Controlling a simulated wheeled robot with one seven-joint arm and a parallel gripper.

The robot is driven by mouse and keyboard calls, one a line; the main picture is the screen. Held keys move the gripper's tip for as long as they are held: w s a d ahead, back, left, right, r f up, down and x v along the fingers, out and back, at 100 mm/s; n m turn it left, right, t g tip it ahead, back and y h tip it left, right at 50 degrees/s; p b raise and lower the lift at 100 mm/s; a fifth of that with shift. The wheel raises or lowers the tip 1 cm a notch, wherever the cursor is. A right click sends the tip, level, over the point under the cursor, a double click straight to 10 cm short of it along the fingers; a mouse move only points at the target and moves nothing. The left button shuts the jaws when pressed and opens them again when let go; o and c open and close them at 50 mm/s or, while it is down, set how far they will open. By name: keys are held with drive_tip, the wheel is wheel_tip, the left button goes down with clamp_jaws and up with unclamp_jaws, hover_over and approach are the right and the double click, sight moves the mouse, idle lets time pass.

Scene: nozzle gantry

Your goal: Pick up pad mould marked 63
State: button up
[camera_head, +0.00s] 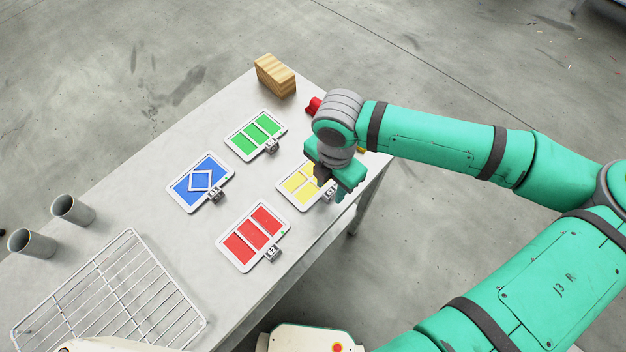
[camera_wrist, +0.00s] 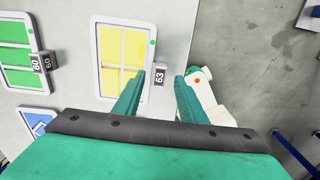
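The pad mould marked 63 is a white tray with yellow panels (camera_head: 296,190), lying flat on the table and partly covered by my arm in the head view. In the wrist view the mould (camera_wrist: 122,62) shows almost whole, with its dark "63" tag (camera_wrist: 159,77) at its right edge. My gripper (camera_head: 337,192) is over the tag side of the mould. In the wrist view the fingers (camera_wrist: 161,76) are apart, with the tag showing between their tips. Nothing is held. I cannot tell how far above the tag the tips are.
Nearby lie a green mould (camera_head: 256,135), a blue mould (camera_head: 200,181) and a red mould (camera_head: 253,236) tagged 62. A wire rack (camera_head: 110,300), two grey cups (camera_head: 72,210), a wooden block (camera_head: 275,76) and a red object (camera_head: 314,105) also stand on the table (camera_head: 160,225).

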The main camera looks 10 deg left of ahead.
drive_tip(key=shift+w+f, duration=0.1)
drive_tip(key=shift+f, duration=0.65)
drive_tip(key=shift+c, duration=0.7)
clamp_jaws()
drive_tip(key=shift+r, duration=0.1)
